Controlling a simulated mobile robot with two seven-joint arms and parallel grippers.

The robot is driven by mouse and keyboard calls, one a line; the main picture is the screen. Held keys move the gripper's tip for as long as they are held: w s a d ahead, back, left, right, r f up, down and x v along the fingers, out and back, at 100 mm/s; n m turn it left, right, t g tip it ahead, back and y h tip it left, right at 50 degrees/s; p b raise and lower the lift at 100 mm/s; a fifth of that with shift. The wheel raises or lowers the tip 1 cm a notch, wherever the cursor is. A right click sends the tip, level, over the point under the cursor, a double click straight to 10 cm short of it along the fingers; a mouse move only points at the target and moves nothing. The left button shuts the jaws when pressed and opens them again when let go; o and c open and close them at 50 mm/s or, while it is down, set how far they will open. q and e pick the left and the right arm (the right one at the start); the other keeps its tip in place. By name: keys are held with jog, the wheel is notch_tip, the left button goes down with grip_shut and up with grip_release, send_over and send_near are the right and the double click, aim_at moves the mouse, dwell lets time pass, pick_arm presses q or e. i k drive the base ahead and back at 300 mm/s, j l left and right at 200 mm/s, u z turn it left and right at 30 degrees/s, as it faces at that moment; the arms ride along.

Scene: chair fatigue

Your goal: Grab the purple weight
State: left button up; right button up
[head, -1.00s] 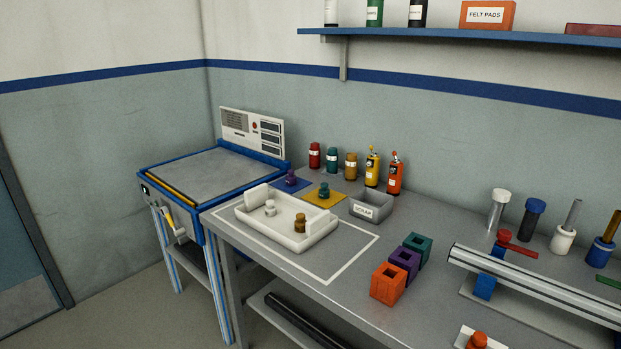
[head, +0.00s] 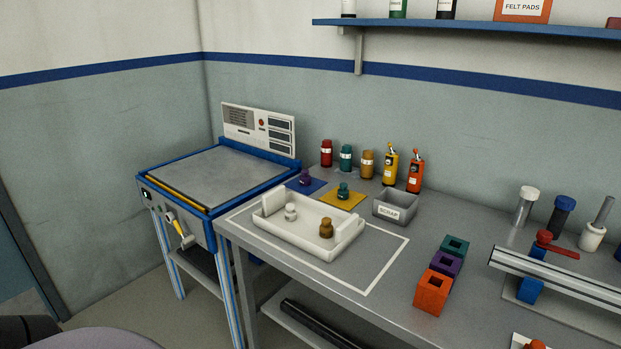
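The purple weight (head: 305,178) is a small knobbed piece standing on a blue-purple square mat (head: 316,187) at the back left of the grey bench, beside the blue-framed machine. A teal weight (head: 343,190) stands on a yellow mat (head: 354,202) to its right. In front of them, a white tray (head: 300,240) holds a white weight (head: 291,212) and a brown weight (head: 326,228). Neither of my grippers shows in the head view.
The blue-framed machine (head: 215,178) adjoins the bench's left end. Red, teal and amber bottles and two spray cans (head: 390,166) stand behind the mats. A grey scrap bin (head: 395,207) is to the right. Orange (head: 432,293), purple and teal blocks stand further right.

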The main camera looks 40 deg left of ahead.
aim_at(305, 180)
jog(key=j+z, duration=0.1)
jog(key=j, duration=0.3)
jog(key=k+j+z, duration=0.1)
jog(key=j, duration=0.25)
jog(key=k+j, duration=0.1)
jog(key=j, duration=0.3)
jog(key=k+j, duration=0.1)
jog(key=j, duration=0.25)
jog(key=k+j+z, duration=0.1)
jog(key=j, duration=0.3)
jog(key=k+j, duration=0.15)
jog(key=j, duration=0.25)
